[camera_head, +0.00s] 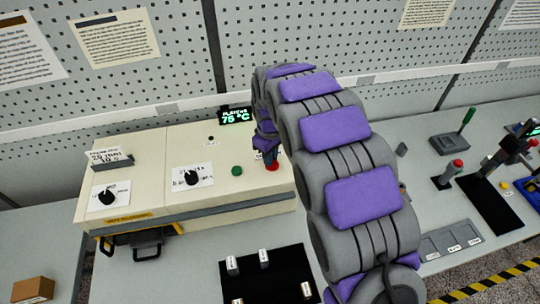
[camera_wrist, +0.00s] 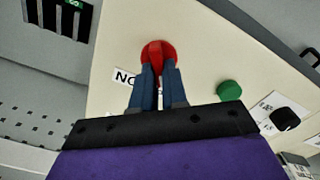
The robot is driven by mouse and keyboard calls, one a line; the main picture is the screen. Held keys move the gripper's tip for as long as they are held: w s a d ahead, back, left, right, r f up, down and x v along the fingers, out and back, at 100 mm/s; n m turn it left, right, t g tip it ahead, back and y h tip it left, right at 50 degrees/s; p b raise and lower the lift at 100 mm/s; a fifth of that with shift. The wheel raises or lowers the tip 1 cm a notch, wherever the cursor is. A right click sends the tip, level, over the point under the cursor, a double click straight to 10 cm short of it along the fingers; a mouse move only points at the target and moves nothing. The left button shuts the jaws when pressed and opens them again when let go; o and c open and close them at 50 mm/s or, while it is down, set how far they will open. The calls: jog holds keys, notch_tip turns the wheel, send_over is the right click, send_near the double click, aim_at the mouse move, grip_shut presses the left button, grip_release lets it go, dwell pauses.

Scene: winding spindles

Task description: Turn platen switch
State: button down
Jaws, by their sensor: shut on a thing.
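The red switch knob (camera_wrist: 158,49) sits on the top panel of the cream machine (camera_head: 155,150), with a white label (camera_wrist: 124,77) beside it that is partly hidden. In the head view the red knob (camera_head: 272,167) shows just below my gripper (camera_head: 267,158). In the wrist view my gripper (camera_wrist: 158,68) has its two blue fingers on either side of the knob's raised red grip, shut on it.
A green button (camera_head: 237,170) sits left of the red knob, with black dials (camera_head: 192,177) farther left. My arm covers the machine's right end. A black tray (camera_head: 268,277) with small labelled blocks lies in front. Other tools stand on the bench at right.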

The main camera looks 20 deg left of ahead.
jog(key=c, duration=1.2)
grip_release()
jog(key=shift+w+a, duration=0.1)
jog(key=shift+o, duration=0.2)
jog(key=shift+r, duration=0.1)
jog(key=shift+r, duration=0.1)
notch_tip(320, 180, up, 17)
jog(key=shift+p, duration=0.45)
